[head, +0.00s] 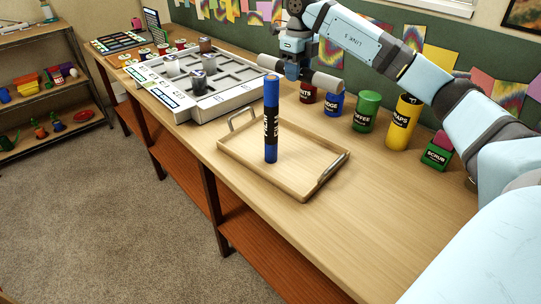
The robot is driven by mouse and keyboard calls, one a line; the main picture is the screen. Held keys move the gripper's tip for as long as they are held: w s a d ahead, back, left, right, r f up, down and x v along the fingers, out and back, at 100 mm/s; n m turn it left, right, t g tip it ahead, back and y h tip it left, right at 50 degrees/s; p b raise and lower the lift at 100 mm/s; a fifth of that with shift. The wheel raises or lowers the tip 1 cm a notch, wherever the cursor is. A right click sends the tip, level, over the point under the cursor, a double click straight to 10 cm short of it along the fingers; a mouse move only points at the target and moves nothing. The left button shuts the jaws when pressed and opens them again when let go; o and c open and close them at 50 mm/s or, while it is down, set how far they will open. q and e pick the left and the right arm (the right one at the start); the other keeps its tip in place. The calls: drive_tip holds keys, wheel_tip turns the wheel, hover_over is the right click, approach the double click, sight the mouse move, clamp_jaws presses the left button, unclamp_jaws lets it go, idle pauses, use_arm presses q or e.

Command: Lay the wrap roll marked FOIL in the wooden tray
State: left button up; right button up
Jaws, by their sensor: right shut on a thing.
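The wooden tray (232,152), with metal handles at two ends, lies on the wooden bench. A blue roll (271,149) with a dark label and an orange top end stands upright in it. The label is only partly legible. My right gripper (293,70) is above the bench behind the tray, shut on a pale grey roll (325,82). The grey roll lies roughly level, sticking out on both sides of the jaws. No marking on it can be read from here. My left gripper is not in view.
Behind the tray stand a red can (307,93), blue can (334,104), green can (366,110), yellow can (403,122) and green box (437,151). A grey divided crate (183,112) with several containers is left. The bench front right is clear.

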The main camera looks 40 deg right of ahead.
drive_tip(key=shift+f+b, duration=0.6)
drive_tip(key=shift+f, duration=0.3)
drive_tip(key=b, duration=0.3)
hover_over(292, 144)
wheel_tip(292, 144, down, 15)
drive_tip(key=shift+r, duration=0.2)
drive_tip(key=shift+f, duration=0.65)
wheel_tip(292, 144, down, 4)
drive_tip(key=shift+f+b, duration=0.1)
drive_tip(key=shift+b, duration=0.4)
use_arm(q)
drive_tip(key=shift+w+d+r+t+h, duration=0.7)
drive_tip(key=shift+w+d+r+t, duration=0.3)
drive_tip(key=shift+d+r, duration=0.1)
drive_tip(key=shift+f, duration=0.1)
use_arm(e)
drive_tip(key=shift+f, duration=0.1)
